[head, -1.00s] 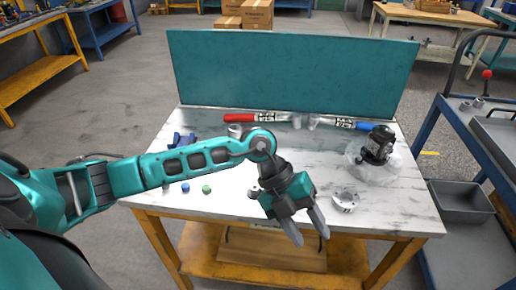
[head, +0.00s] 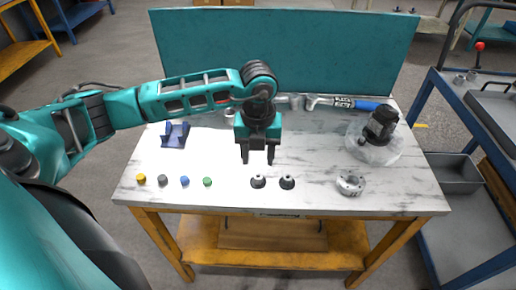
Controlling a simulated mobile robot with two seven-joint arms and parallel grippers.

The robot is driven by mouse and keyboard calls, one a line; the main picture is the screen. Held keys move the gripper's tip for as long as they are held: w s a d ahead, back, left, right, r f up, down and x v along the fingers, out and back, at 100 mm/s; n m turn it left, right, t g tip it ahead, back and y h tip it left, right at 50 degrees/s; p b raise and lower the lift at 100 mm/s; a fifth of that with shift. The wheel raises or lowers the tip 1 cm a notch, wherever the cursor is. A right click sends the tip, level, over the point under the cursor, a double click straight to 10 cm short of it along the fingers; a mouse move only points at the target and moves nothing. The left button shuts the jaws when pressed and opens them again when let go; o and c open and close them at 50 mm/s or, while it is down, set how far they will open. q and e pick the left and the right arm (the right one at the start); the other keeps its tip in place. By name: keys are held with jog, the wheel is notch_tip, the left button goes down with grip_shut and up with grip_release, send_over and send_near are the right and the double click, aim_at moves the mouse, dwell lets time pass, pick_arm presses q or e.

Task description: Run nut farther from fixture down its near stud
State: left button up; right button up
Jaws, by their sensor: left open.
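My left gripper (head: 258,160) points down over the middle of the white tabletop, its two fingers apart with nothing between them. Two small dark, flanged, nut-like pieces (head: 258,182) and (head: 287,183) stand side by side on the table, just in front of it and apart from it. A blue fixture-like bracket (head: 174,135) stands at the left of the table. A black motor-like unit (head: 381,126) sits at the right on a pale, see-through round patch. A silver ring-shaped part (head: 350,185) lies at the front right. I cannot make out any stud. My right gripper is not in view.
Yellow (head: 141,179), grey (head: 162,180), blue (head: 185,181) and green (head: 207,182) small caps line the front left. A blue cart (head: 452,125) stands right.

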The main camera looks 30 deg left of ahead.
aim_at(258, 176)
pick_arm(q)
notch_tip(258, 176, down, 7)
jog(key=b, duration=0.5)
jog(key=shift+f, duration=0.15)
jog(key=c, duration=0.9)
jog(key=shift+r+p, duration=2.4)
jog(key=shift+r, duration=0.7)
grip_shut()
